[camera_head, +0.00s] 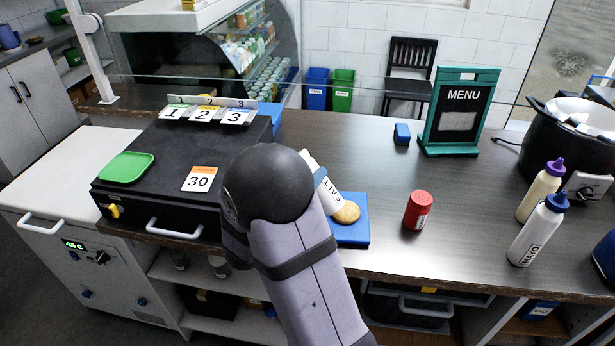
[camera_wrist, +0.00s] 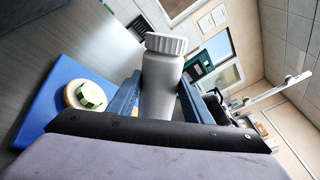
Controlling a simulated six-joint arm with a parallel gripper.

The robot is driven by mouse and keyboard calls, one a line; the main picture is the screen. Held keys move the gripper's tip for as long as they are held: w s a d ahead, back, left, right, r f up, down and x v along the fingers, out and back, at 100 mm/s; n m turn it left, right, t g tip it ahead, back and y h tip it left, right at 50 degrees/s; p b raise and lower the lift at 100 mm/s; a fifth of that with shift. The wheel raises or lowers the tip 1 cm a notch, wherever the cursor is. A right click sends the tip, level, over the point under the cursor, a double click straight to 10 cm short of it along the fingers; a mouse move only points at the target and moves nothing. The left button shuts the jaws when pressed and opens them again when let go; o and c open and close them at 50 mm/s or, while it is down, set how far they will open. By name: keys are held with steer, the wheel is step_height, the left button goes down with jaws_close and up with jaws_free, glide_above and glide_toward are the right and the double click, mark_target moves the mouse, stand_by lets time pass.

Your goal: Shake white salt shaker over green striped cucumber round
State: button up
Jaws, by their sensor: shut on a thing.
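The green striped cucumber round (camera_wrist: 90,96) lies on a tan round base (camera_wrist: 72,93) on the blue board (camera_wrist: 45,105). In the head view only the tan round (camera_head: 347,213) shows clearly; I cannot make out the cucumber there.
A red shaker (camera_head: 418,210) stands right of the blue board (camera_head: 352,238). White-bodied bottles (camera_head: 537,232) and a black pot (camera_head: 570,135) are farther right. A menu stand (camera_head: 460,112) is at the back. A black box (camera_head: 150,180) with a green tray (camera_head: 126,167) is left.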

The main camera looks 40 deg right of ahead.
steer(key=shift+r+p, duration=0.15)
steer(key=shift+p, duration=0.2)
